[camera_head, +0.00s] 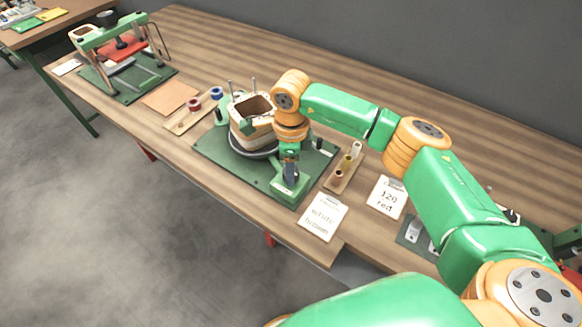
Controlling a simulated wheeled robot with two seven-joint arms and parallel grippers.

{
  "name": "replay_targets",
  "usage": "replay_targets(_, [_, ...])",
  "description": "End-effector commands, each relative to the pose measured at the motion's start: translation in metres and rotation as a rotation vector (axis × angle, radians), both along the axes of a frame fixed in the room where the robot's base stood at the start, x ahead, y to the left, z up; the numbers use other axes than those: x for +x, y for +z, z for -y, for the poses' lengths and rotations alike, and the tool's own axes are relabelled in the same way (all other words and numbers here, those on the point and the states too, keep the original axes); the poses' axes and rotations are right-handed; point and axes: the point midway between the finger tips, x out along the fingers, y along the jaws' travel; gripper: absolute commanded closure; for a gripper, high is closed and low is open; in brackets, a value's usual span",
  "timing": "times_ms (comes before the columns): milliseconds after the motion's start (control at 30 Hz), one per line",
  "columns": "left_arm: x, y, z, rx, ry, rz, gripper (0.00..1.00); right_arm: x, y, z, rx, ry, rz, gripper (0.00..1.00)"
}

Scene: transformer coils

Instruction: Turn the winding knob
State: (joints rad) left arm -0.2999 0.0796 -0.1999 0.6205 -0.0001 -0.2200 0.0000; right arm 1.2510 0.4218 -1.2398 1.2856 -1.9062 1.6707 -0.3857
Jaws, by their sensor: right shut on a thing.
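The winding machine is a green base plate (235,167) with a round dark turntable on it. A square, hollow, cream and brown coil former (252,127) stands on the turntable. My right arm reaches in from the right, and my right gripper (291,173) points down at the front right corner of the plate, over a small green block (290,192). It is shut on the dark winding knob there, which the fingers mostly hide. My left gripper is not in view.
Written cards (323,217) lie at the right. A green press (124,62) stands at the far left. The wooden bench behind the machine is clear.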

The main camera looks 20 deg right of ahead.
Motion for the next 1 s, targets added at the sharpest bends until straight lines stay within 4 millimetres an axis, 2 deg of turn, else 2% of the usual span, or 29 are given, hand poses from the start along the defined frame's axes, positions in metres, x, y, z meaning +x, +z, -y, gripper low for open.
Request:
replay_targets(600, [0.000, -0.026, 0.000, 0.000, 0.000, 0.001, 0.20, 0.001, -0.001, 0.000, 0.001, -0.560, 0.003, 1.00])
replay_targets(1000, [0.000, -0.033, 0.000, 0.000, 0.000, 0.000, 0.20, 0.001, 0.000, 0.000, 0.002, -0.800, 0.004, 1.00])
